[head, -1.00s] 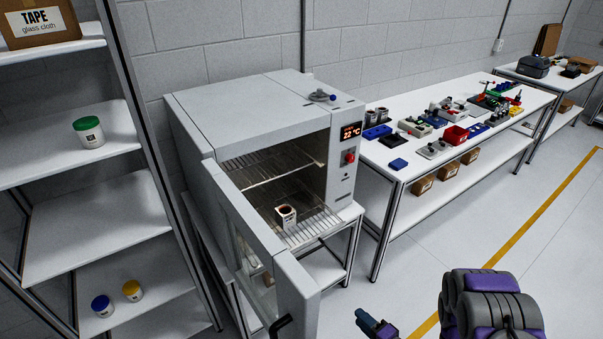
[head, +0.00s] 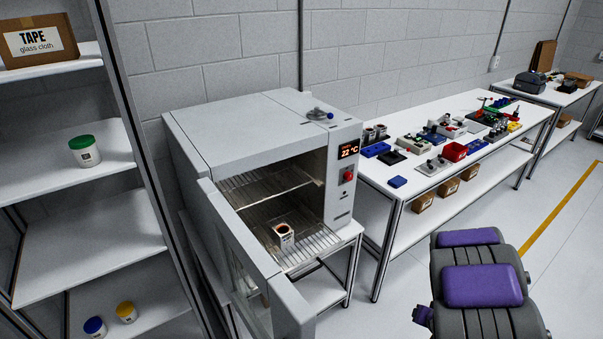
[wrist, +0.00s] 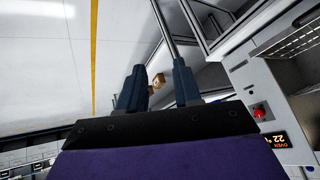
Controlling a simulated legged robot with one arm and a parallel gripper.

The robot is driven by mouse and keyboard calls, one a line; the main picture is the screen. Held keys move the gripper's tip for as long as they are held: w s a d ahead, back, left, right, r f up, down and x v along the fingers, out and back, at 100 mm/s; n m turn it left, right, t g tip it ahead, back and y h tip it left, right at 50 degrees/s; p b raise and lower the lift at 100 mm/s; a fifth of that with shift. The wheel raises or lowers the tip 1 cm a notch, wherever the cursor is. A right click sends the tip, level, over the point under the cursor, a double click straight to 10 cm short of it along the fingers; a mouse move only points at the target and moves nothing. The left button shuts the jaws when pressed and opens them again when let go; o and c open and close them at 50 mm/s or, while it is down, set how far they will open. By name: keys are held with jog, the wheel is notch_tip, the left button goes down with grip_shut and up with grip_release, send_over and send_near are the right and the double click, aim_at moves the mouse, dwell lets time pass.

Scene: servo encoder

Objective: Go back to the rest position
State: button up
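My gripper (wrist: 158,82) shows in the wrist view with its two dark blue fingers apart and nothing held between them. A brown box seen through the gap is in the background. In the head view, my grey and purple arm (head: 482,285) is at the lower right, and the gripper's fingers are not visible there. The oven (head: 258,120) stands with its door (head: 255,275) swung open.
The oven display (head: 349,150) reads 22 °C. Shelves (head: 80,250) with white jars and a tape box (head: 38,42) stand at the left. A workbench (head: 410,178) with many parts runs along the wall at the right. The floor (head: 560,260) at the right is clear.

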jog(key=s+a+r+g+h, duration=0.15)
jog(key=s+r, duration=0.25)
jog(key=r, duration=0.4)
jog(key=s+a+r+g+h, duration=0.1)
jog(key=s+r+g+h, duration=0.15)
jog(key=s+r, duration=0.45)
jog(key=s+a+r+n+g+y, duration=0.1)
jog(key=s+a+r, duration=0.2)
jog(key=s+a, duration=0.3)
jog(key=s+a+r+n+g+y+b, duration=0.1)
jog(key=s+a+r+n+g+y, duration=0.1)
jog(key=s+a+r, duration=0.2)
jog(key=s+a+r+n+g+y, duration=0.1)
jog(key=s+a+r, duration=0.3)
jog(key=s+a, duration=0.5)
jog(key=shift+s+n+g+y, duration=0.4)
jog(key=shift+s+g, duration=0.1)
jog(key=shift+s, duration=0.75)
